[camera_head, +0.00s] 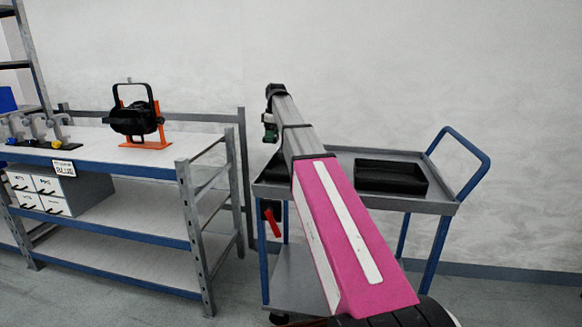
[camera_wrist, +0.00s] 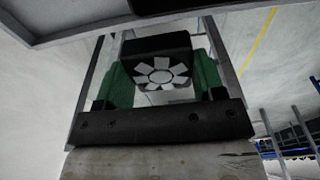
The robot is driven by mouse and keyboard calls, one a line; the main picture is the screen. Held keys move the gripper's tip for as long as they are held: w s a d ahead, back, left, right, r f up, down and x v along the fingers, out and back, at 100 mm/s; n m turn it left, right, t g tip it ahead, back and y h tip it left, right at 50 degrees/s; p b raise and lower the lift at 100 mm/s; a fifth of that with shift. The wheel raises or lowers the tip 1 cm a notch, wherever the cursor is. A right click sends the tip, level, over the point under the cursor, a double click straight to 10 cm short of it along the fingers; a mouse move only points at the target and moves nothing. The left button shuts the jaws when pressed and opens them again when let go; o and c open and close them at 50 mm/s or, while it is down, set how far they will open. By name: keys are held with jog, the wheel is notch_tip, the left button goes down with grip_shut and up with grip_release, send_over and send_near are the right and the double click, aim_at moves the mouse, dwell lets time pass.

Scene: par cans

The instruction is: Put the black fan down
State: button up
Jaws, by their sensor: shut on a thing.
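The black fan (camera_wrist: 158,47) is a small dark block with a white bladed face, seen in the wrist view. My gripper (camera_wrist: 162,78) has green fingers on both sides of it and is shut on it. In the head view my gripper (camera_head: 269,128) is at the far end of my pink arm, by the back left corner of the grey trolley (camera_head: 448,207). The fan cannot be told apart there. I cannot tell whether the fan touches any surface.
A black tray (camera_head: 391,177) lies on the trolley top, right of my arm. A workbench (camera_head: 95,150) to the left holds a black lamp on an orange stand (camera_head: 134,118) and several grey clamp-like things (camera_head: 38,128). A red-handled part (camera_head: 272,222) shows below the trolley's left edge.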

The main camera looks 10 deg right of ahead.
jog(key=s+d+f, duration=0.1)
jog(key=s+f, duration=0.1)
jog(key=s, duration=0.1)
jog(key=s+d+f, duration=0.2)
jog(key=s, duration=0.1)
jog(key=s+d+f, duration=0.1)
jog(key=s+f, duration=0.1)
jog(key=s, duration=0.1)
jog(key=shift+d, duration=0.25)
jog(key=shift+f, duration=2)
jog(key=o, duration=0.5)
jog(key=shift+f, duration=0.1)
jog(key=o, duration=0.4)
notch_tip(320, 180, up, 12)
jog(key=d, duration=0.1)
jog(key=shift+s+d, duration=0.2)
jog(key=shift+s, duration=0.05)
